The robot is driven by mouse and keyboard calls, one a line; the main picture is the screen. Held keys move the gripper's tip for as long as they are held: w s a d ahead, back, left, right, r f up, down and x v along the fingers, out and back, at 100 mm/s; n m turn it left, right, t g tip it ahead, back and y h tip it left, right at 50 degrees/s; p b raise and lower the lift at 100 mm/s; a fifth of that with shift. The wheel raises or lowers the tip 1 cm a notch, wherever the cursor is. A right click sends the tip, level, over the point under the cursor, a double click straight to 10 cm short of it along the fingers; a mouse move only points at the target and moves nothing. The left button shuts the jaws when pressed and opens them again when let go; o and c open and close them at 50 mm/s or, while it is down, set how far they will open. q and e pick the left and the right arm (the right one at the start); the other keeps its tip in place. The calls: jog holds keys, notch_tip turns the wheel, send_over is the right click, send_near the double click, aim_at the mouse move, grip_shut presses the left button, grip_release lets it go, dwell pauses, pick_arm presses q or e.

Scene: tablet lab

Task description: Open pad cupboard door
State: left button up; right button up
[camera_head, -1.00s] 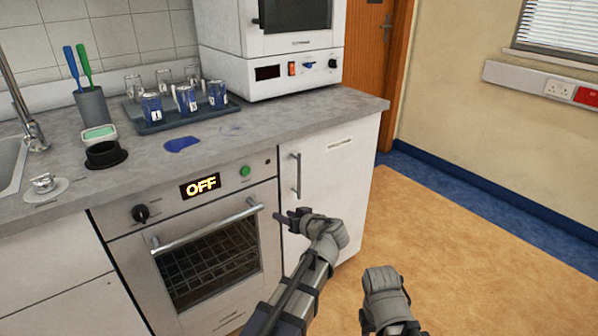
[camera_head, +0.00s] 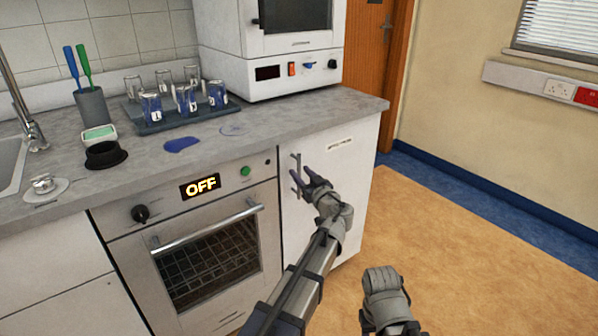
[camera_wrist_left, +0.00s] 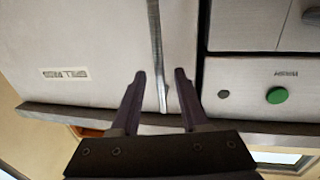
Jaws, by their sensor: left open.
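The pad cupboard door (camera_head: 340,175) is white and shut, with a small label near its top, to the right of the oven. Its vertical metal bar handle (camera_head: 297,170) is near the door's left edge. My left gripper (camera_head: 302,181) is open at the handle, hiding the lower part of it. In the left wrist view the handle (camera_wrist_left: 157,60) runs down between the two open fingers (camera_wrist_left: 158,95); I cannot tell whether they touch it.
The oven (camera_head: 210,255) with its bar handle (camera_head: 207,227) and OFF display stands left of the cupboard. The grey worktop (camera_head: 250,130) above holds a tray of glasses (camera_head: 180,122) and a white appliance (camera_head: 270,70). The floor (camera_head: 450,240) to the right is clear.

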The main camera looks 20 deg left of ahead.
pick_arm(q)
jog(key=shift+x, duration=1.05)
grip_shut()
dwell(0.7)
